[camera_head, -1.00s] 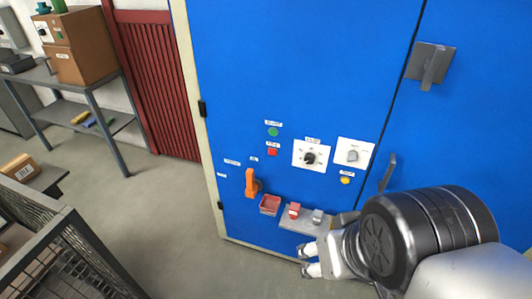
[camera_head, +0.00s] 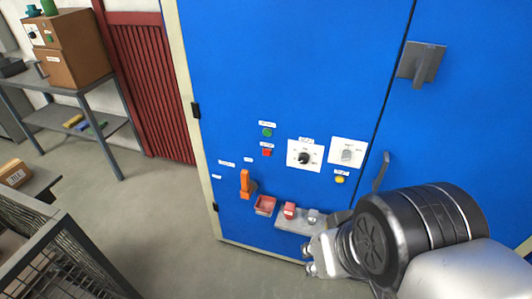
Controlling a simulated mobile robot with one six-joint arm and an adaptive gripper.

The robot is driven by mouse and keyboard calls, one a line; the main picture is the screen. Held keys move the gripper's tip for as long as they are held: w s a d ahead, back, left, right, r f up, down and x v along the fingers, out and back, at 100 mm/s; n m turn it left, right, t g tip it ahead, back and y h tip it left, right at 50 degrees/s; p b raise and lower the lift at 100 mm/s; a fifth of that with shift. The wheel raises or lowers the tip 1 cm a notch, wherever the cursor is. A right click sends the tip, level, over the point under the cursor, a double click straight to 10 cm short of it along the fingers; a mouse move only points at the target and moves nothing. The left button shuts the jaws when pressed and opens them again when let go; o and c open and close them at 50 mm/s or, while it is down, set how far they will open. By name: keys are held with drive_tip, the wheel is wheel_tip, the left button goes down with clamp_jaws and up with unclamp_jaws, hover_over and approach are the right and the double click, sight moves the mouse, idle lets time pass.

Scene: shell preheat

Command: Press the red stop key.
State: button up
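The red stop key (camera_head: 267,153) is a small red square on the blue cabinet front (camera_head: 290,60), just below a green round button (camera_head: 267,132). A small white label sits above each. My gripper (camera_head: 309,262) is at the lower right of the key, below and in front of a grey shelf, well apart from the key. Its fingertips show only in part at the left of my wrist, and I cannot tell how far apart they are. Nothing shows held between them.
Beside the key are a white plate with a black knob (camera_head: 304,157), another switch plate (camera_head: 347,153), a yellow button (camera_head: 340,180) and an orange handle (camera_head: 245,185). Below are a red tray (camera_head: 264,205) and a grey shelf (camera_head: 293,222) with small blocks. A wire cage (camera_head: 70,250) stands lower left.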

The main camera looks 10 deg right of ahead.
clamp_jaws()
idle(1.3)
